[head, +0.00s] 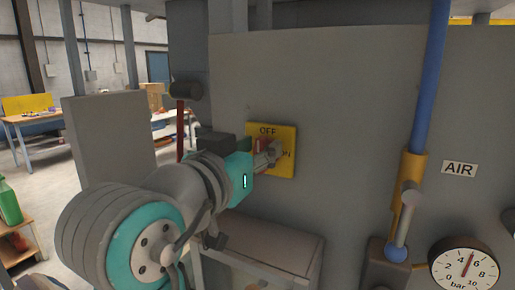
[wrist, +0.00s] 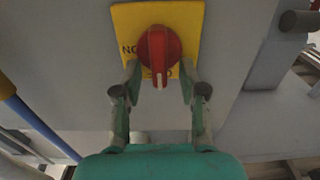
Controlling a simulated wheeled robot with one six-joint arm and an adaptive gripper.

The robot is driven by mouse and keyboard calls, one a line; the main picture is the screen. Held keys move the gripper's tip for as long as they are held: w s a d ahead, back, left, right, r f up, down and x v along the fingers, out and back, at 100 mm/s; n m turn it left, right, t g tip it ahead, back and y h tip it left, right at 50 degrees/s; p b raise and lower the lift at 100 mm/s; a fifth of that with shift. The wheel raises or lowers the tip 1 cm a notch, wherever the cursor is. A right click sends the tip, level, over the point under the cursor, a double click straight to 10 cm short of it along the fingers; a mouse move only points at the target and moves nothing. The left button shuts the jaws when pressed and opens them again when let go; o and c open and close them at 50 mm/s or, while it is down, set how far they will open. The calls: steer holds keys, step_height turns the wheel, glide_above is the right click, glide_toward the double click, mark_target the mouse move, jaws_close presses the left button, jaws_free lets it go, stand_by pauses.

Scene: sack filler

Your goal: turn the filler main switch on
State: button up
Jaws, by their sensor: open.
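The main switch is a red rotary knob (wrist: 158,50) on a yellow plate (wrist: 190,20), fixed to the grey cabinet face. The plate also shows in the head view (head: 287,134), with OFF at its top and ON at its right. In the wrist view the lettering is upside down, and the knob's handle points to the OFF side. My gripper (wrist: 159,74) is open, with one finger on each side of the handle's end. Whether the fingers touch it I cannot tell. In the head view my gripper (head: 271,153) hides most of the knob.
A grey box (head: 265,248) juts out below the switch. To the right are a blue pipe (head: 432,80), a valve lever (head: 403,225), an AIR label (head: 459,169) and a pressure gauge (head: 465,268). A dark red post with a black end (head: 185,90) stands left of the plate.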

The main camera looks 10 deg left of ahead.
steer(key=shift+w+d, duration=0.1)
steer(key=shift+w, duration=0.05)
steer(key=shift+c, duration=0.3)
jaws_close()
steer(key=shift+s+d+f+m, duration=0.1)
steer(key=shift+d+f+m, duration=0.15)
steer(key=shift+m, duration=2.75)
steer(key=shift+s+d+f+m, duration=0.1)
steer(key=shift+d+f+m, duration=0.15)
steer(key=shift+m, duration=2.75)
steer(key=shift+s+d+f+m, duration=0.15)
steer(key=shift+f+m, duration=0.15)
steer(key=shift+m, duration=2.7)
